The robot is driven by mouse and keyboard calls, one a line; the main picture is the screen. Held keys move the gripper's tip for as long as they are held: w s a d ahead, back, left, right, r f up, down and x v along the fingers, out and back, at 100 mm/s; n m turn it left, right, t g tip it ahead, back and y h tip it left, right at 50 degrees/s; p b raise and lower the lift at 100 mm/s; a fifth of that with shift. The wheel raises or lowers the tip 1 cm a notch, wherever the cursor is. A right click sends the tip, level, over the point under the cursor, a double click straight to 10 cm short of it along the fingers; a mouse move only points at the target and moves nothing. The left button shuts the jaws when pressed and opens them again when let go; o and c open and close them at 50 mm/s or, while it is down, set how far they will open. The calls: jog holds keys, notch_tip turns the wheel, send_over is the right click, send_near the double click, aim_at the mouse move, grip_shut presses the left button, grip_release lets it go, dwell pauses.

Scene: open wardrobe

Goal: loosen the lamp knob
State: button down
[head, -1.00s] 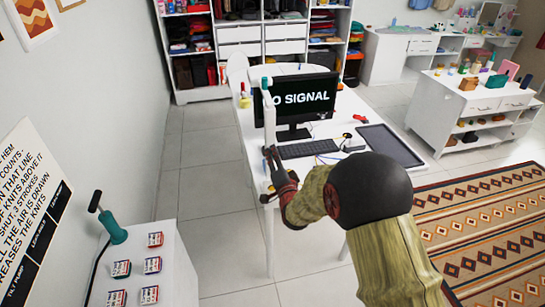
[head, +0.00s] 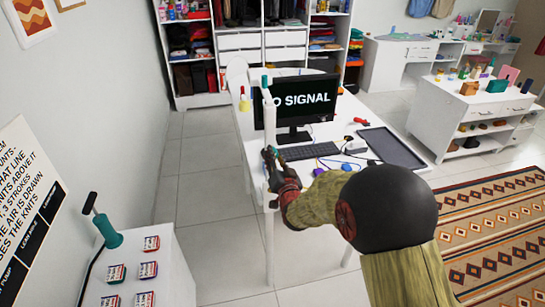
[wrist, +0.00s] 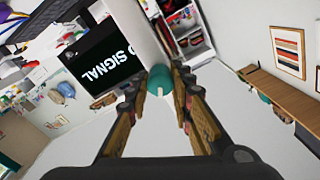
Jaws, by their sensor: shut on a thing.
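The lamp's white upright arm (head: 268,112) stands at the near left edge of the white desk, with a teal piece (head: 266,82) at its top. My gripper (head: 270,155) is at the lower part of this arm. In the wrist view, a teal knob (wrist: 160,76) lies between the two fingertips, against a white lamp part. My gripper (wrist: 163,76) is shut on the knob. In the head view the fingers mostly hide the knob.
A monitor (head: 300,100), a keyboard (head: 308,152) and a dark tray (head: 390,147) are on the desk (head: 408,132). A white cabinet (head: 170,245) with a teal pump (head: 108,232) and several small boxes stands at the left. Floor between them is clear.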

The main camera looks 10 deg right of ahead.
jog(key=shift+f+n+b, duration=0.1)
jog(key=shift+n+b, duration=1.3)
jog(key=shift+n, duration=0.9)
jog(key=c, duration=1.5)
grip_release()
jog(key=shift+c, duration=0.3)
jog(key=m+b, duration=0.2)
jog(key=m, duration=0.1)
jog(key=shift+f, duration=0.1)
jog(key=m+b, duration=0.3)
jog(key=m, duration=0.1)
jog(key=shift+m, duration=0.4)
jog(key=m+b, duration=0.3)
jog(key=m, duration=0.2)
jog(key=m+b, duration=0.2)
jog(key=m, duration=0.2)
jog(key=shift+r+b, duration=0.2)
jog(key=shift+b, duration=0.2)
